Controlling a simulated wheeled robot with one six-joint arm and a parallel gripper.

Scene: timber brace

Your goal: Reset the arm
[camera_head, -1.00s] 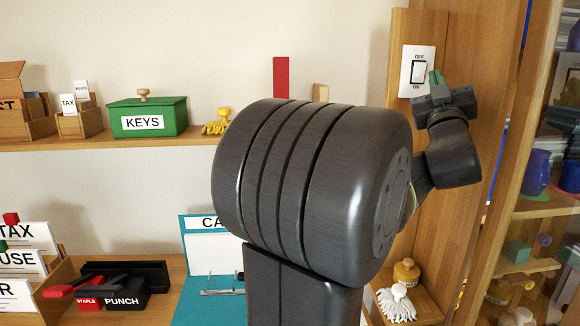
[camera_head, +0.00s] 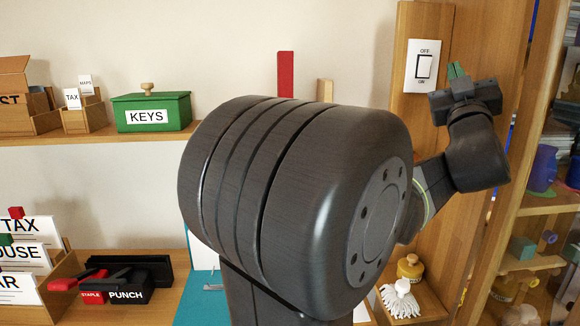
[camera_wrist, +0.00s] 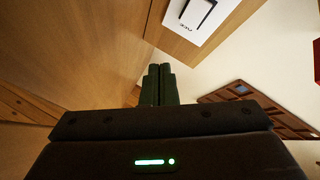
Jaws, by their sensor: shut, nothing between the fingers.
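My gripper (camera_head: 456,70) is at the upper right in the head view, its green fingers together and empty. It is to the right of and a little below the white light switch (camera_head: 423,66), which is marked OFF above and ON below, and apart from it. In the wrist view my shut fingers (camera_wrist: 158,85) point toward the wooden panel, and the switch plate (camera_wrist: 200,15) shows at the top edge, partly cut off. My arm's large dark joint fills the middle of the head view and hides part of the shelves behind.
A green KEYS box (camera_head: 150,113) and TAX card box (camera_head: 82,112) stand on the upper left shelf. A red block (camera_head: 285,75) stands behind my arm. A PUNCH (camera_head: 126,292) lies below left. A bottle (camera_head: 410,267) and brush (camera_head: 400,298) sit low right. An open shelf unit (camera_head: 540,211) is at the right.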

